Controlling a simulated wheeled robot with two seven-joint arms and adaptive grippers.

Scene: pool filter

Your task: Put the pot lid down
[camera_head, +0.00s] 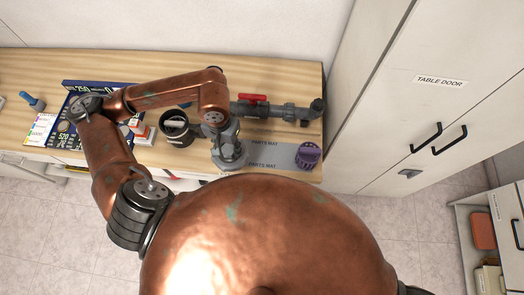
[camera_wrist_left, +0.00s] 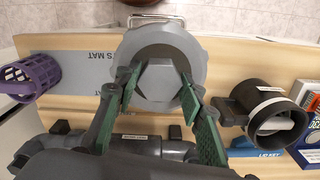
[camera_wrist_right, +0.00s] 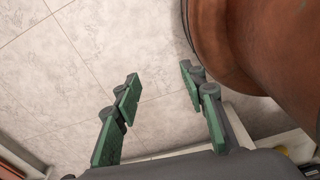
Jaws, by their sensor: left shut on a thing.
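The pot lid (camera_wrist_left: 198,55) is a grey round disc with a raised hexagonal knob. My left gripper (camera_wrist_left: 158,82) is shut on that knob from above. In the head view the lid (camera_head: 229,158) shows below my left wrist, at the left end of the grey parts mat (camera_head: 276,152), near the table's front edge. I cannot tell whether it touches the mat. The black open pot (camera_head: 177,137) stands left of the lid, and it also shows in the left wrist view (camera_wrist_left: 240,93). My right gripper (camera_wrist_right: 160,78) is open and empty above the floor, away from the table.
A purple basket (camera_head: 308,154) stands at the mat's right end. Grey pipe with a red valve handle (camera_head: 252,97) lies behind the mat. A dark printed board (camera_head: 65,138) and a blue-handled item (camera_head: 31,101) are at the left. A tall white cabinet (camera_head: 440,100) bounds the right.

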